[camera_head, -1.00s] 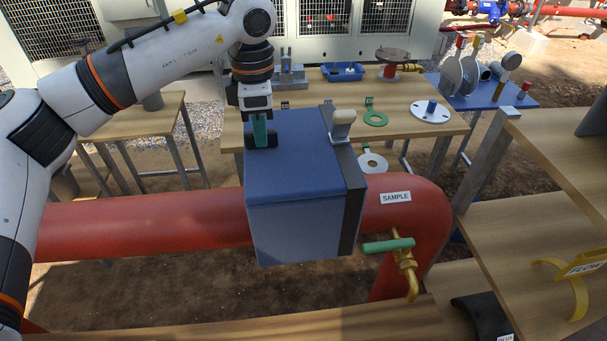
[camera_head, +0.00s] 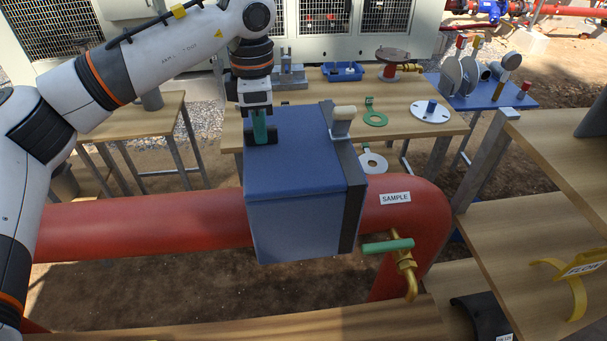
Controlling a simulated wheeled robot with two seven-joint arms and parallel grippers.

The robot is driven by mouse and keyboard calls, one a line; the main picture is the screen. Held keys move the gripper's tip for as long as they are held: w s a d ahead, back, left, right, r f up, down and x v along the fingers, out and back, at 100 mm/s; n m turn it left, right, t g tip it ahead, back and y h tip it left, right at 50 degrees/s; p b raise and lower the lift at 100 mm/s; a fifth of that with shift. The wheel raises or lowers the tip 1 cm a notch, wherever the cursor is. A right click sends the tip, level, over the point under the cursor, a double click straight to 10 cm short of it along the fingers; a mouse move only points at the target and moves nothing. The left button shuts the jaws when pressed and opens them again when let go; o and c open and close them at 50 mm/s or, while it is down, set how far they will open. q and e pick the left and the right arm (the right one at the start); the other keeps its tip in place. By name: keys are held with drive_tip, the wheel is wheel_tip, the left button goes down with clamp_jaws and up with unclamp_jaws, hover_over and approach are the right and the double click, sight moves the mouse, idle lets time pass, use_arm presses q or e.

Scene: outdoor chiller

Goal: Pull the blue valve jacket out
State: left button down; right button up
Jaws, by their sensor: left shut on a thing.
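The blue valve jacket (camera_head: 298,225) is a box around the red pipe (camera_head: 150,224), in the middle of the head view. Its right edge has a dark strip (camera_head: 350,205) with a metal latch and a cream knob (camera_head: 344,113). My left gripper (camera_head: 261,132) comes down from above onto the jacket's top left part and is shut on a green-and-black handle there. The valve inside the jacket is hidden. My right gripper is not in view.
A brass valve with a green lever (camera_head: 388,246) hangs right of the jacket, below the SAMPLE label (camera_head: 395,198). Wooden tables (camera_head: 410,95) with flanges and a blue tray (camera_head: 342,71) stand behind. Wooden shelves (camera_head: 530,220) are at the right; a plank crosses the front.

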use_arm(q)
drive_tip(key=shift+r, duration=0.2)
wheel_tip(320, 180, up, 12)
drive_tip(key=p, duration=0.7)
drive_tip(key=shift+p, duration=0.3)
idle(0.4)
drive_tip(key=c, duration=2.1)
unclamp_jaws()
drive_tip(key=shift+r, duration=0.1)
drive_tip(key=shift+c, duration=0.2)
clamp_jaws()
